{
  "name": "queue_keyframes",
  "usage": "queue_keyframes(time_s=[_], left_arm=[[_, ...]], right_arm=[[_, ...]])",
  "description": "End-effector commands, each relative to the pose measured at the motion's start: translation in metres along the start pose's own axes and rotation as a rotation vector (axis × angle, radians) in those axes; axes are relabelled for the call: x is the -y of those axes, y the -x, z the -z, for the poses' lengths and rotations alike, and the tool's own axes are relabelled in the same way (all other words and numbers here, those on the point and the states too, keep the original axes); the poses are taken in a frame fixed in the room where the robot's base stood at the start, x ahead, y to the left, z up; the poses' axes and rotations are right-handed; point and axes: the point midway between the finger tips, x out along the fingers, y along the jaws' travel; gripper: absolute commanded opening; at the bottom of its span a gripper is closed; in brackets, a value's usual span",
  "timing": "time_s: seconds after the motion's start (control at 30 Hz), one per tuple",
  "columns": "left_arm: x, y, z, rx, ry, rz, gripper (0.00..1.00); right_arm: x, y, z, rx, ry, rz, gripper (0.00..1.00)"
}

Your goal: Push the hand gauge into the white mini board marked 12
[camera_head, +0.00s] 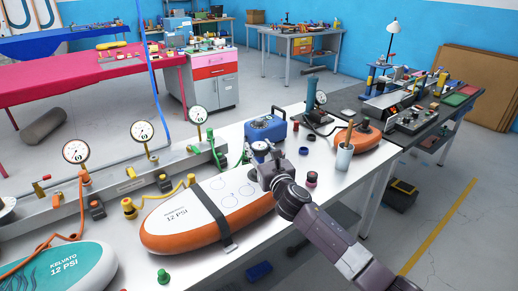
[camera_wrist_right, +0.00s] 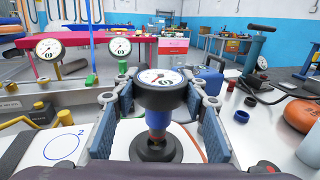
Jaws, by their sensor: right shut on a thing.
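The white mini board (camera_head: 195,210) with an orange side and "12 PSI" lettering lies on the white table, a dark strap across it. Printed circles show on its top; one marked 2 also shows in the wrist view (camera_wrist_right: 62,146). My right gripper (camera_head: 264,168) is over the board's far right end. In the wrist view my right gripper (camera_wrist_right: 160,115) is shut on the hand gauge (camera_wrist_right: 159,80), which has a round white dial, blue body and black lower end. The gauge looks upright; whether its lower end touches the board or sits in a valve cannot be told.
A rail with dial gauges (camera_head: 130,190) runs along the left.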

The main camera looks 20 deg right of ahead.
Motion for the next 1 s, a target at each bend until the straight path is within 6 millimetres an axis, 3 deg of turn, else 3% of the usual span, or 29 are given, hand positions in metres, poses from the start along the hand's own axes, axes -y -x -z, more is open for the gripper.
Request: queue_keyframes(time_s=[1.0], left_arm=[[0.0, -0.005, -0.001, 0.001, 0.0, 0.0, 0.4]], right_arm=[[-0.001, 0.0, 0.009, 0.001, -0.001, -0.001, 0.12]])
